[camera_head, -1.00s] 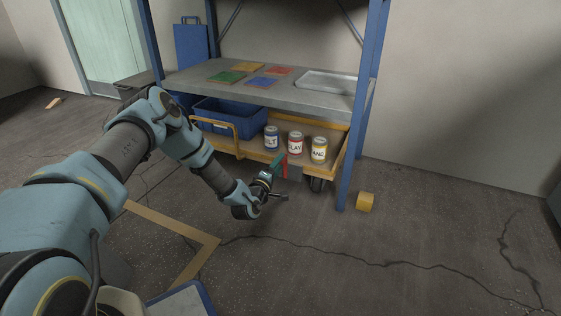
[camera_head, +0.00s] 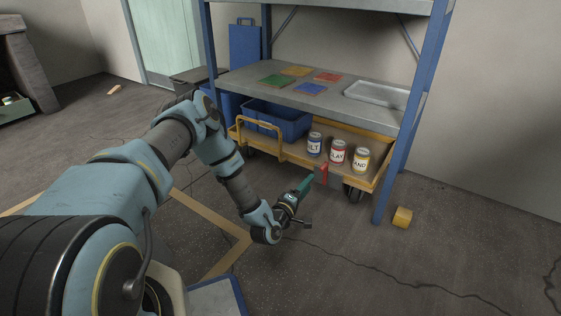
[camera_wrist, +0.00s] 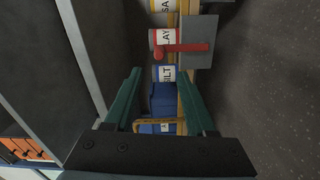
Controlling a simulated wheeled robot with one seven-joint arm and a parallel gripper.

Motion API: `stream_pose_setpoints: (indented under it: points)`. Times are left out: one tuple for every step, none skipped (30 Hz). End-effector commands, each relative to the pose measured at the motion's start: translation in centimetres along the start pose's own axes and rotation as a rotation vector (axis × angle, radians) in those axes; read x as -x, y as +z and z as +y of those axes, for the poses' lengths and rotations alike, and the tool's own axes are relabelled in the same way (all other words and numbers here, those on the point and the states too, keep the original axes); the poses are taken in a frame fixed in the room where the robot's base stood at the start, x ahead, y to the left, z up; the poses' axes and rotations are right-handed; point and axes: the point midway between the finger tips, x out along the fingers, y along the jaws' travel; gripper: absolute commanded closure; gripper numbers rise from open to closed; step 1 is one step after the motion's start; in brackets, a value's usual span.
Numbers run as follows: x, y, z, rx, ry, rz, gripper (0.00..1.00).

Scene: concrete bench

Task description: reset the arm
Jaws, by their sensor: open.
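My gripper (camera_head: 312,180) is at the end of my arm, low in front of the trolley's front edge. Its two teal fingers stand apart in the wrist view (camera_wrist: 165,85), with nothing between them. Beyond the fingertips, a red bar (camera_wrist: 186,47) shows in front of a grey plate (camera_wrist: 200,32). The red bar also shows beside the fingertips in the head view (camera_head: 322,175). I cannot tell whether the fingers touch it.
On the wooden trolley (camera_head: 290,152) are a blue crate (camera_head: 285,122) and blue-, red- and yellow-labelled cans (camera_head: 338,151). Above is a grey shelf (camera_head: 325,97) with coloured squares and a tray (camera_head: 377,93). A blue post (camera_head: 408,150) and yellow block (camera_head: 402,217) stand right.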

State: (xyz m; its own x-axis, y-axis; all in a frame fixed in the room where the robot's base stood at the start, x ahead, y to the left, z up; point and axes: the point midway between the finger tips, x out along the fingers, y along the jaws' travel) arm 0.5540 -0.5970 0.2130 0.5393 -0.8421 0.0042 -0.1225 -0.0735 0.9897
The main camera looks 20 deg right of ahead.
Motion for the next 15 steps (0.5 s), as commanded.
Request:
stream_pose_setpoints:
  points:
    - [0.0, 0.0, 0.0, 0.0, 0.0, 0.0, 0.44]
    - [0.0, 0.0, 0.0, 0.0, 0.0, 0.0, 0.44]
    - [0.0, 0.0, 0.0, -0.001, 0.0, 0.0, 0.44]
    - [-0.1, -0.1, 0.1, -0.003, -0.002, -0.001, 0.44]
    - [-0.1, -0.2, 0.2, -0.009, -0.005, -0.002, 0.44]
    - [-0.2, -0.6, 0.5, -0.022, -0.014, -0.007, 0.44]
    - [-0.4, -0.9, 0.8, -0.037, -0.026, -0.013, 0.44]
    - [-0.5, -1.4, 1.1, -0.058, -0.041, -0.02, 0.44]
    - [-0.6, -2.2, 1.7, -0.092, -0.069, -0.031, 0.44]
    - [-0.8, -2.9, 2.1, -0.123, -0.094, -0.041, 0.44]
    - [-0.8, -3.7, 2.7, -0.157, -0.123, -0.054, 0.44]
    - [-0.8, -4.9, 3.4, -0.207, -0.168, -0.07, 0.44]
    - [-0.6, -5.8, 3.9, -0.247, -0.205, -0.084, 0.44]
    - [-0.4, -6.9, 4.5, -0.285, -0.242, -0.096, 0.44]
    - [0.0, -8.3, 5.2, -0.336, -0.295, -0.112, 0.44]
